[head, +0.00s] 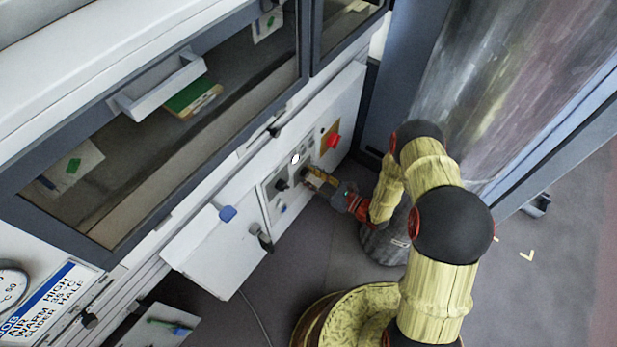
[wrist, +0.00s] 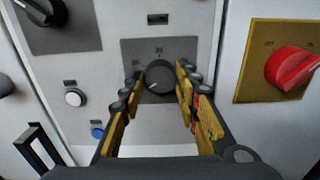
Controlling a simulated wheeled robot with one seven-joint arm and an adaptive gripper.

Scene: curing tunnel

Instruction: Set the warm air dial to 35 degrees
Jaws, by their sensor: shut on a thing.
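The warm air dial (wrist: 158,80) is a round dark knob on a grey plate, with a mark that looks like "30" above it in the wrist view. My gripper (wrist: 161,72) has one fingertip on each side of the knob and is shut on it. The knob's pointer and most of its scale are too dark or hidden to read. In the head view my gripper (head: 313,179) reaches the control panel (head: 271,207) and covers the dial.
Right of the dial is a red switch (wrist: 291,68) on a yellow plate. Left are another black knob (wrist: 42,10), a white button (wrist: 75,98) and a blue button (wrist: 97,132). The tunnel window (head: 110,240) stands above the panel. Floor is open at the right.

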